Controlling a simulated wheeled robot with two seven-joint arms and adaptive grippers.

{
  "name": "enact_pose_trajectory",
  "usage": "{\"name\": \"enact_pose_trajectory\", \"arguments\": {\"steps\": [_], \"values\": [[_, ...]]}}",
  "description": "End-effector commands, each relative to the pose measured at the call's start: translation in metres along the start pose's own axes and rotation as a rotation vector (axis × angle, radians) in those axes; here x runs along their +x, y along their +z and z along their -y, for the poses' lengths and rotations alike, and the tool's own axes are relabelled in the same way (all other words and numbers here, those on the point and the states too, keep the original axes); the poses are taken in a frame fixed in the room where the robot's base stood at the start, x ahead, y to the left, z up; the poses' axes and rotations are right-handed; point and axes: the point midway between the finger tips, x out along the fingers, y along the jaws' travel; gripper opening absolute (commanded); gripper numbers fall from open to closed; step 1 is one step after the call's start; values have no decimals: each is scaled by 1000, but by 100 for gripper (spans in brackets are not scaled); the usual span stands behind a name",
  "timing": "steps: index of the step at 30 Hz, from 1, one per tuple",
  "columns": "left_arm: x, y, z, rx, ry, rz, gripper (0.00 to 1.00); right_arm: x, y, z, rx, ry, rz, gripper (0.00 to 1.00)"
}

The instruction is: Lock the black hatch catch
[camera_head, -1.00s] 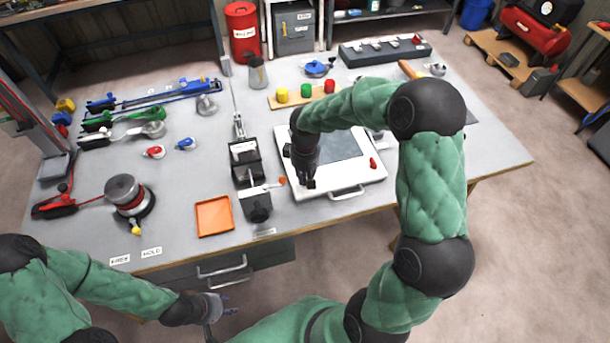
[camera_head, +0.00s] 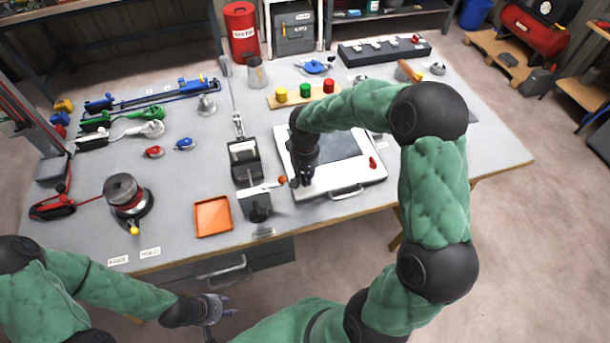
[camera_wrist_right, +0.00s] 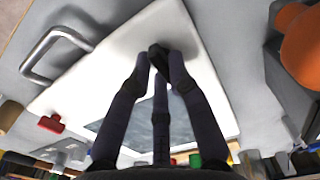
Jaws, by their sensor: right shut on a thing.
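The white hatch (camera_head: 345,189) with a grey window lies on the bench, its metal handle (camera_head: 346,192) on the near edge. My right gripper (camera_head: 304,182) is over the near left part of the hatch, pointing down. In the right wrist view its fingertips (camera_wrist_right: 160,56) are shut on the small black hatch catch (camera_wrist_right: 157,48), which the fingers partly cover. The catch's exact angle is hard to tell. The red catch (camera_head: 373,162) sits on the right side of the hatch and also shows in the wrist view (camera_wrist_right: 50,124). My left gripper (camera_head: 213,307) is empty and open, in front of the bench.
A black and grey device with an orange-knobbed lever (camera_head: 281,181) stands close left of the hatch. An orange tray (camera_head: 213,217) lies further left. A board with yellow, green and red knobs (camera_head: 305,91) lies behind the hatch. Bench space left of the tray is partly clear.

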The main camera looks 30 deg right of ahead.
Motion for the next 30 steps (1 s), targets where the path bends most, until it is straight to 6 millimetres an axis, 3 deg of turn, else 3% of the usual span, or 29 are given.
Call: {"name": "enact_pose_trajectory", "arguments": {"steps": [7, 8, 9, 10, 11, 23, 30], "values": [[0, 0, 0, 0, 0, 0, 40, 0, 0, 0, 2, -1, -1, 0], [0, 0, 0, 0, 0, 0, 40, 0, 0, 0, 2, -1, -1, 22], [0, 0, 0, 0, 0, 0, 40, 0, 0, 0, 2, -1, -1, 34], [0, 0, 0, 0, 0, 0, 40, 0, 0, 0, 2, -1, -1, 42], [0, 0, 0, 0, 0, 0, 40, 0, 0, 0, 2, -1, -1, 44], [0, 0, 0, 0, 0, 0, 40, -5, -1, 0, 1, 0, -2, 44], [0, 0, 0, 0, 0, 0, 40, -43, -2, 0, 1, -1, -7, 44]]}}
